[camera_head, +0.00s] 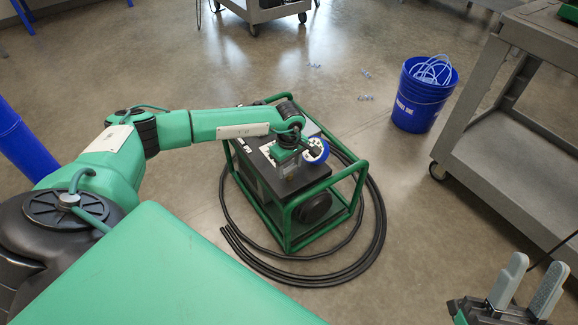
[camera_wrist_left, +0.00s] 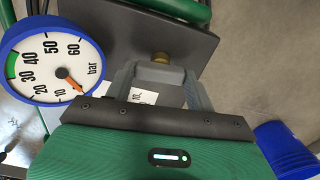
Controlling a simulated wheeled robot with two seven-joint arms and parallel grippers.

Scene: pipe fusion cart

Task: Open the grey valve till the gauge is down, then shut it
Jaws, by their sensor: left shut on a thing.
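The grey valve (camera_wrist_left: 160,73) sits on a brass fitting in the left wrist view, between the fingers of my left gripper (camera_wrist_left: 158,88). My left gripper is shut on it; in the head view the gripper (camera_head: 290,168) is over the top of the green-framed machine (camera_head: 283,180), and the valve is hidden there. The blue-rimmed gauge (camera_wrist_left: 57,62) is beside the gripper, marked in bar. Its orange needle points to the lower right, beyond the 10 mark at the low end. The gauge (camera_head: 316,151) also shows in the head view. My right gripper (camera_head: 527,283) is open and empty at the lower right.
A black hose (camera_head: 377,225) lies coiled on the floor around the machine. A blue bucket (camera_head: 421,100) with clear tubing stands behind to the right. A grey cart (camera_head: 470,150) stands at the right. Bare floor lies between.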

